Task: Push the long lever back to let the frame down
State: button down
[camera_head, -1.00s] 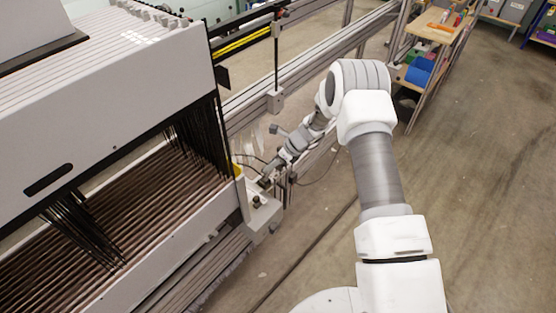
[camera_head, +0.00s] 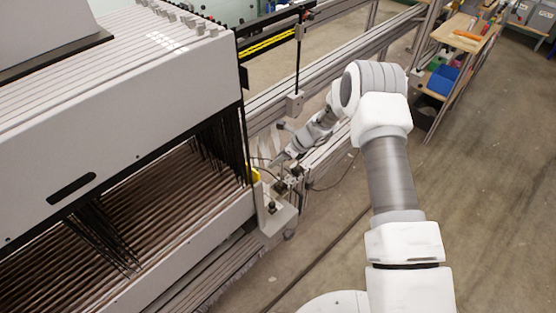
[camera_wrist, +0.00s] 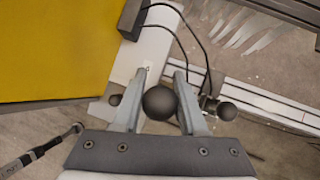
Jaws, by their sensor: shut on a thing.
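In the wrist view my gripper (camera_wrist: 161,92) has its two grey fingers on either side of a round black ball knob (camera_wrist: 160,103), which I take to be the long lever's end. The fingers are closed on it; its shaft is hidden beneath. In the head view my gripper (camera_head: 277,164) is small, beside the right end of the white loom, and the grip is too small to make out. The loom's frames (camera_head: 110,95) stand in a row at left, with dark heddles below. Whether one is raised is not clear.
A second black knob (camera_wrist: 227,112) is close right of the fingers. A metal rod (camera_wrist: 40,152) is at lower left, and a yellow panel (camera_wrist: 60,50) fills the upper left. A white end block (camera_head: 279,217) stands below the gripper. Open floor (camera_head: 480,200) lies right.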

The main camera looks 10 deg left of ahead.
jog(key=shift+s+d+f, duration=0.15)
jog(key=shift+d+f, duration=0.05)
jog(key=shift+f, duration=0.1)
jog(key=shift+c, duration=2.4)
grip_release()
jog(key=shift+a+r, duration=0.1)
jog(key=p+v, duration=0.1)
jog(key=v, duration=1.6)
jog(key=shift+r, duration=0.25)
